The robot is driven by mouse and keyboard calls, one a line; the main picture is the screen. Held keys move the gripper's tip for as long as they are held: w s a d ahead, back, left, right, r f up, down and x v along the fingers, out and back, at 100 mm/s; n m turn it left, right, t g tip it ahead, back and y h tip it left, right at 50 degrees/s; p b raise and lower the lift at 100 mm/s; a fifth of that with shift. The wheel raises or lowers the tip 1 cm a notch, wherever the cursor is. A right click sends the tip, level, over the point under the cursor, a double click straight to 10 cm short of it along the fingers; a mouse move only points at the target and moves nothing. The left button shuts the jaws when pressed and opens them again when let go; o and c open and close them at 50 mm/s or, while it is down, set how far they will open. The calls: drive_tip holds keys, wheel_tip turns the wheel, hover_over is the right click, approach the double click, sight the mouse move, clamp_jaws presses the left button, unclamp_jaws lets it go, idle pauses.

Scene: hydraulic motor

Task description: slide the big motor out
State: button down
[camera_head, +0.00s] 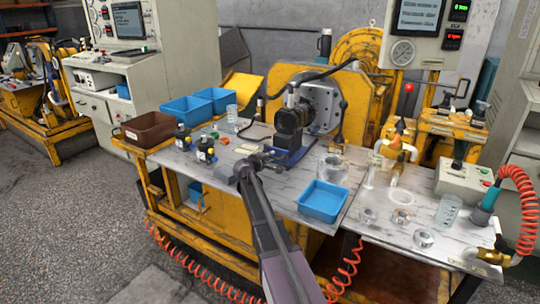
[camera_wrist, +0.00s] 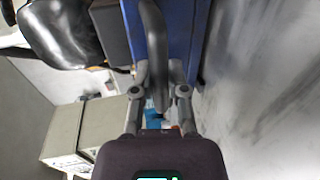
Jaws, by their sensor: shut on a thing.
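The big motor (camera_head: 289,122) is dark and stands upright on a blue base (camera_head: 296,157), in front of the round grey flange plate (camera_head: 322,105) on the yellow machine. I cannot tell whether the motor touches the flange. My gripper (camera_head: 262,159) is at the front left of the blue base. In the wrist view, the fingers of my gripper (camera_wrist: 160,84) are shut on a grey curved handle (camera_wrist: 154,40) alongside the blue base (camera_wrist: 186,35). Dark motor parts (camera_wrist: 62,30) show at the upper left there. The handle's far end is cut off by the frame.
A blue tray (camera_head: 322,214) and a clear ring-shaped part (camera_head: 333,168) are right of the base. Some bare grey tabletop (camera_head: 215,181) lies left of my arm.

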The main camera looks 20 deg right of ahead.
drive_tip(key=shift+s+a, duration=0.15)
drive_tip(key=shift+a, duration=0.15)
drive_tip(key=c, duration=0.6)
unclamp_jaws()
drive_tip(key=shift+c, duration=0.2)
drive_tip(key=shift+d, duration=0.1)
